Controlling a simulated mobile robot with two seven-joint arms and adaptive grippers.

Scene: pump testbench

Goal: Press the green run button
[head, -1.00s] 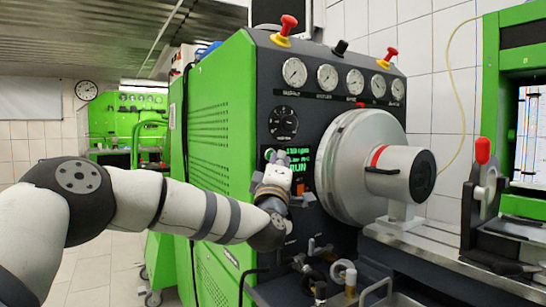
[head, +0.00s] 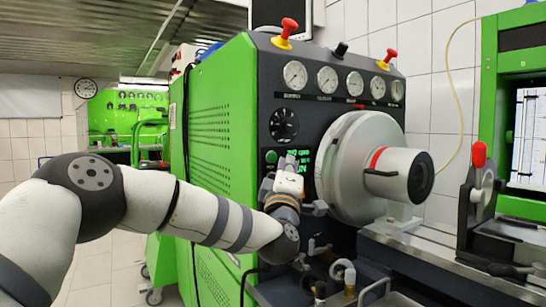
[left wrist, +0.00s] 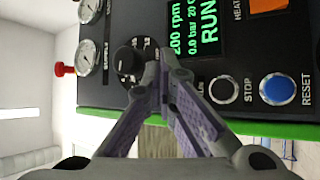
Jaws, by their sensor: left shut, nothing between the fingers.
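The green run button (head: 271,157) shows on the dark panel in the head view, just left of my left gripper's fingers. I cannot make it out in the left wrist view, where the fingers cover part of the panel. My left gripper (head: 290,160) is in front of the panel and partly covers the lit display (head: 304,160). In the left wrist view its fingers (left wrist: 161,62) are closed together with nothing between them. There the display (left wrist: 198,28) reads RUN. I cannot tell if the fingertips touch the panel. My right gripper is not in view.
The STOP button (left wrist: 225,90) and blue RESET button (left wrist: 277,88) are on the same panel. A dark knob (head: 284,124) is above, under several gauges. The big silver drum (head: 345,165) stands close to the right of my gripper. Pipes and hoses (head: 343,272) are below.

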